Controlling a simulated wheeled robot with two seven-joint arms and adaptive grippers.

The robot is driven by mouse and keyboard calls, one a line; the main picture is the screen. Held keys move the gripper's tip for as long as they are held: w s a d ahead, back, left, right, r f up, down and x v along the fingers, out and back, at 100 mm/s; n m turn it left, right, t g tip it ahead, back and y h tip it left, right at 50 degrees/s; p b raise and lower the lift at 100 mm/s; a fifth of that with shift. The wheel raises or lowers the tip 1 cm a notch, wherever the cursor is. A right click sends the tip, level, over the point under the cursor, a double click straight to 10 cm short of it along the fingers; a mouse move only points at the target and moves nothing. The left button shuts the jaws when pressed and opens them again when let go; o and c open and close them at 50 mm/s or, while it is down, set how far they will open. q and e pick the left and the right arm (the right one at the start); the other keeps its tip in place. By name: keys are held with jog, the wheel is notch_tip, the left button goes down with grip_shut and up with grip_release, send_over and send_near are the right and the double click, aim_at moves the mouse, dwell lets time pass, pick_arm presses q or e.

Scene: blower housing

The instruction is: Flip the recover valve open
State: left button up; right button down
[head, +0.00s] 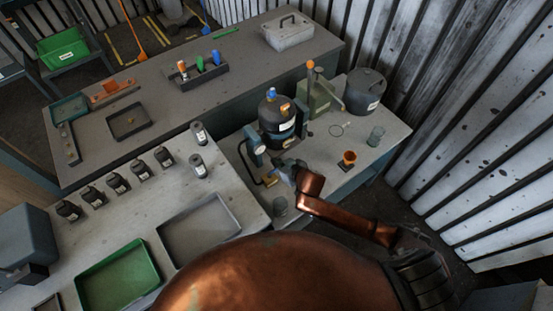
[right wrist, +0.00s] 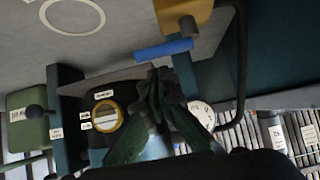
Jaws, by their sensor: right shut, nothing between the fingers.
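A blue lever (right wrist: 166,48) on a yellow fitting (right wrist: 190,12) lies nearly level in the right wrist view. A yellow-ringed knob (right wrist: 106,116) with small labels sits on a dark panel left of the fingers. I cannot read which of them is marked recover. My right gripper (right wrist: 159,76) is shut and empty, its tips just short of the lever in the picture; I cannot tell if they touch. In the head view the right gripper (head: 281,167) is in front of the black tank (head: 277,118), close to the round gauge (head: 259,148). The left gripper is out of view.
A green machine (head: 319,98) and a dark lidded pot (head: 366,92) stand behind. A black hose (right wrist: 240,70) runs beside the fingers.

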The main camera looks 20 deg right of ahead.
jog(key=shift+s+d+f, duration=0.15)
jog(key=shift+s+f, duration=0.15)
jog(key=shift+s, duration=0.3)
